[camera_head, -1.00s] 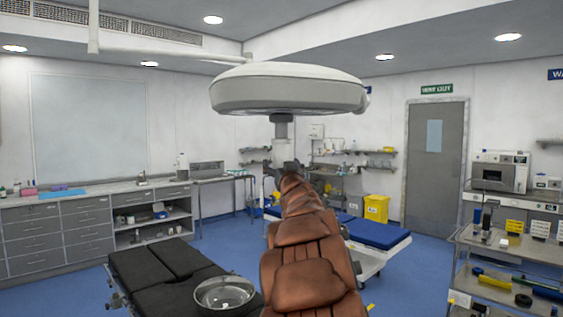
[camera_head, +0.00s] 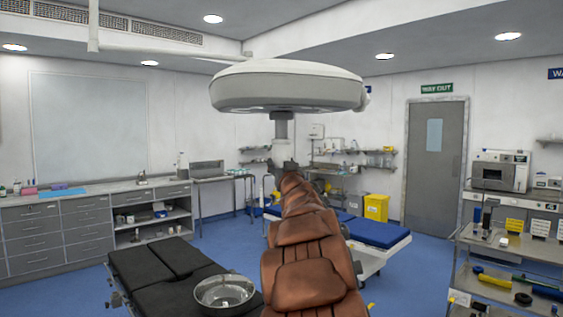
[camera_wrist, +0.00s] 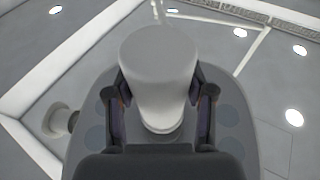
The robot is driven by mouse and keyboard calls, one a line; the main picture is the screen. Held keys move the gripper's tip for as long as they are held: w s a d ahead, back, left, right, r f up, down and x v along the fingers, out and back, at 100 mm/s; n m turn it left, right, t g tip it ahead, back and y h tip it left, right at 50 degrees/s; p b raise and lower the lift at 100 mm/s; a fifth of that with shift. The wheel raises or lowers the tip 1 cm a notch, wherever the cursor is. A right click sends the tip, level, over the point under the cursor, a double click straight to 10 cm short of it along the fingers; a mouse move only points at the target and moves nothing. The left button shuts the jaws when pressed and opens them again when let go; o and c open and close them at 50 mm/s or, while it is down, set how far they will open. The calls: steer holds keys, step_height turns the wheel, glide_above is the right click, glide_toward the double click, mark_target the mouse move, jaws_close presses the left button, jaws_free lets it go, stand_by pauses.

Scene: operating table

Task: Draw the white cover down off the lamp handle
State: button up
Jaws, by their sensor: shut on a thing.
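The surgical lamp (camera_head: 288,90) hangs from the ceiling, and its grey handle (camera_head: 281,126) points down from the middle of its underside. In the wrist view the white cover (camera_wrist: 158,68) is a pale, smooth cylinder between my fingers, with the lamp's underside (camera_wrist: 232,95) and its dark round lights behind it. My gripper (camera_wrist: 160,98) is shut on the cover, one finger on each side. In the head view my gripper (camera_head: 285,165) is small, below the handle. I cannot tell how much of the handle is inside the cover.
My brown-padded arm rises in front of the black operating table (camera_head: 165,275), which bears a steel bowl (camera_head: 224,291). A blue bed (camera_head: 375,238) and a yellow bin (camera_head: 376,207) stand behind. A loaded trolley (camera_head: 510,250) is at right. The air around the lamp is clear.

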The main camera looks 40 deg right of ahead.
step_height(320, 180, down, 14)
steer(key=b, duration=1)
steer(key=shift+f, duration=0.15)
stand_by(1.8)
